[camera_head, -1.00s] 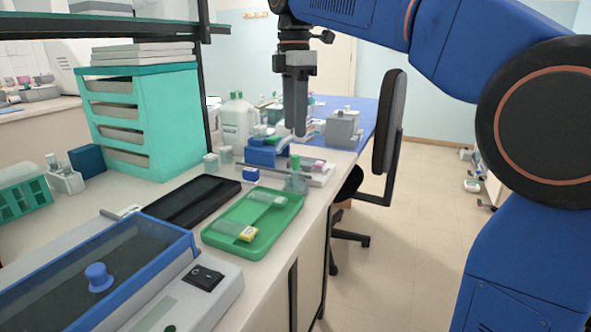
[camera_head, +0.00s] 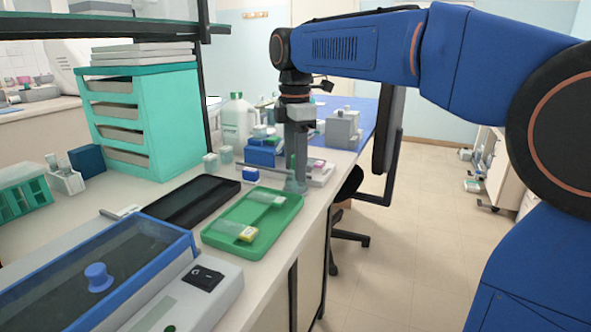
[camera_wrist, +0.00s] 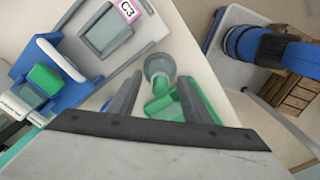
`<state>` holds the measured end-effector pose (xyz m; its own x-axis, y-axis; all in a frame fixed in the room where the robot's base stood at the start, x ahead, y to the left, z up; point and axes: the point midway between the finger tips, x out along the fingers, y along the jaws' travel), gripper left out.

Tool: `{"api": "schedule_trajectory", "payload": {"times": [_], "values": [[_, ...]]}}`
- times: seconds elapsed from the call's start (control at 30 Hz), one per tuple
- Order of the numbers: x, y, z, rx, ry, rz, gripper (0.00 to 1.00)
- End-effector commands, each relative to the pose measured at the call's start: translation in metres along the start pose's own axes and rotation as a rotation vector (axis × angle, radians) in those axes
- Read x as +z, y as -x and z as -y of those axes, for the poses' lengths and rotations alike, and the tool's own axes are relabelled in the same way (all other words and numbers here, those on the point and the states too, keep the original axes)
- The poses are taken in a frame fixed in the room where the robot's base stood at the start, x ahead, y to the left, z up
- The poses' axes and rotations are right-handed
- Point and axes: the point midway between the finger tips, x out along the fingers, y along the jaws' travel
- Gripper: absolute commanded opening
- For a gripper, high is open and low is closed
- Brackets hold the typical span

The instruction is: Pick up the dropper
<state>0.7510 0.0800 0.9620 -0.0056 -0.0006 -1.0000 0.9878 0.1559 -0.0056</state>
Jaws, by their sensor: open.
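I cannot tell whether either finger touches the dropper.
A green tray (camera_head: 222,236) with small items lies in front, beside a black tray (camera_head: 178,216). A blue box (camera_head: 262,155) and grey equipment stand close behind. A blue-rimmed device (camera_head: 150,290) fills the near left.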

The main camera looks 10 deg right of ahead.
Motion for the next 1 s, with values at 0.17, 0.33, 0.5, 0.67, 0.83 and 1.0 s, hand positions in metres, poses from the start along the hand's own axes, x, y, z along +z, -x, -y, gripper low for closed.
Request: {"api": "schedule_trajectory", "payload": {"times": [0.17,0.33,0.5,0.67,0.83,1.0], "values": [[0.000,0.000,0.000,0.000,0.000,0.000,0.45],[0.000,0.000,0.000,0.000,0.000,0.000,0.11],[0.000,0.000,0.000,0.000,0.000,0.000,0.01],[0.000,0.000,0.000,0.000,0.000,0.000,0.01],[0.000,0.007,0.000,0.000,0.000,0.000,0.01],[0.000,0.033,-0.001,0.002,0.000,0.000,0.01]]}}
